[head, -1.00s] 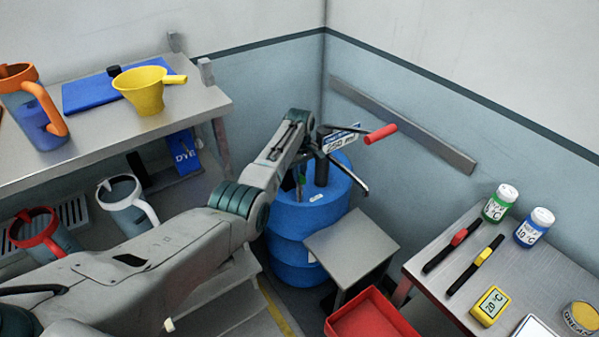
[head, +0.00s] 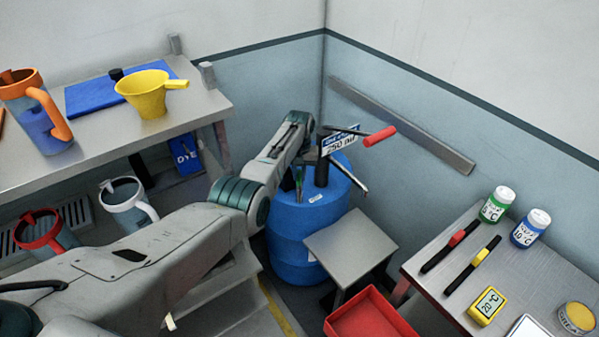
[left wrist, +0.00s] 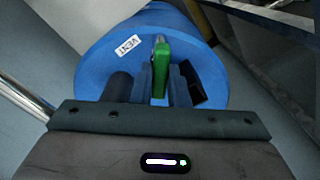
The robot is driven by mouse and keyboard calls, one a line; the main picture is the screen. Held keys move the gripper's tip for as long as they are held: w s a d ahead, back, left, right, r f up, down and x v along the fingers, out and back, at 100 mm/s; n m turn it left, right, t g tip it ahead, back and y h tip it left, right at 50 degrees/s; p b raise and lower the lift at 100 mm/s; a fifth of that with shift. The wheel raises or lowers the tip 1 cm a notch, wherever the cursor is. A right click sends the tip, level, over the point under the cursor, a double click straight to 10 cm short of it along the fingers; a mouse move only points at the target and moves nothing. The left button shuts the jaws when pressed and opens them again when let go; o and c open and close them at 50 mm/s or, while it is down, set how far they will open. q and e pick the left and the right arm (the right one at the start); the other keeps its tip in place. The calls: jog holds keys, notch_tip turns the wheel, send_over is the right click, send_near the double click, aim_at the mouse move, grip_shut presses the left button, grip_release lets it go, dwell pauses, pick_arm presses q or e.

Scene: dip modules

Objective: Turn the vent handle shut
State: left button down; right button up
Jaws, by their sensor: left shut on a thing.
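The blue drum (head: 308,222) stands on the floor in the corner, and the left wrist view shows its top (left wrist: 100,60) with a white label reading VENT (left wrist: 124,48). The green vent handle (left wrist: 161,68) stands up from that top beside the label. My left gripper (left wrist: 160,88) is shut on the green handle, with one finger on each side of it. In the head view the left arm reaches down to the drum, and the gripper (head: 298,180) is mostly hidden at small size there. My right gripper is not in view.
A pump with a red-gripped lever (head: 380,136) rises from the drum close to my left wrist. A grey stool (head: 350,243) and a red bin (head: 368,318) stand in front. Benches with jugs, a yellow funnel (head: 146,93) and bottles flank the drum.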

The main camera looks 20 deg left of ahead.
pick_arm(q)
jog(key=m, duration=0.5)
jog(key=shift+r+m+p, duration=0.1)
jog(key=shift+m+p, duration=0.2)
jog(key=m, duration=0.3)
jog(key=shift+w+m, duration=0.1)
jog(key=shift+m, duration=0.5)
jog(key=c, duration=1.4)
grip_release()
